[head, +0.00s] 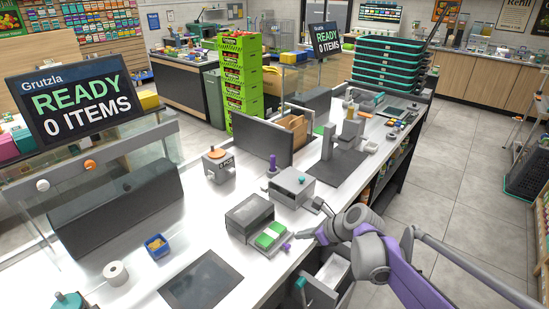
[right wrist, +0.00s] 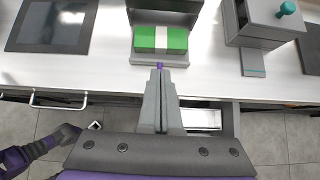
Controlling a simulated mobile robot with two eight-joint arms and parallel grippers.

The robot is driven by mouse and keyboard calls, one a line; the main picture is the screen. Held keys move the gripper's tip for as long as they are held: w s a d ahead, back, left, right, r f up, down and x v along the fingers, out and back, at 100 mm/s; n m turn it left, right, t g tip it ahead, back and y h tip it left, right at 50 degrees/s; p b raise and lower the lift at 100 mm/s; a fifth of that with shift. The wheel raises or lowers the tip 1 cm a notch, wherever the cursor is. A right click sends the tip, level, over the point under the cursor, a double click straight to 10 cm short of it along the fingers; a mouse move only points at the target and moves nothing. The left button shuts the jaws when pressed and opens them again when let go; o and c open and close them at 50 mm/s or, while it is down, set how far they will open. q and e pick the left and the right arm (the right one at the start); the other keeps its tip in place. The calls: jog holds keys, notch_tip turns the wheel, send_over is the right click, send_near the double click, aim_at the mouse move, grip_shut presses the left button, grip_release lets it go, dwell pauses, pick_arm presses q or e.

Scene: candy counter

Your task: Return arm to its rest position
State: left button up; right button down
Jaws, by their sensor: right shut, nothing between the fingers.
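My right gripper (head: 318,236) reaches in from the right over the counter's front edge. In the right wrist view its fingers (right wrist: 160,75) are together with nothing between them. They point at a small purple knob (right wrist: 160,65) on the front of a grey tray; the knob also shows in the head view (head: 287,246). Whether the fingertips touch it I cannot tell. A green bundle with a white band (head: 270,234) lies in that tray, clear of the gripper.
An open drawer (head: 335,270) juts out under the counter edge, below my right arm. A grey box with a teal knob (head: 291,186) and a dark flat panel (head: 201,281) stand on the white counter (head: 165,208).

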pick_arm(q)
jog(key=shift+w, duration=0.1)
jog(key=shift+f, duration=0.1)
pick_arm(e)
jog(key=s+d+f+n+h, duration=0.2)
jog(key=s+n+h, duration=0.1)
jog(key=s+n, duration=1)
jog(key=s+d+f+n+h, duration=0.2)
jog(key=s+d+n+h, duration=0.1)
jog(key=s+n, duration=1.1)
jog(key=shift+s+g, duration=0.15)
jog(key=shift+g, duration=0.15)
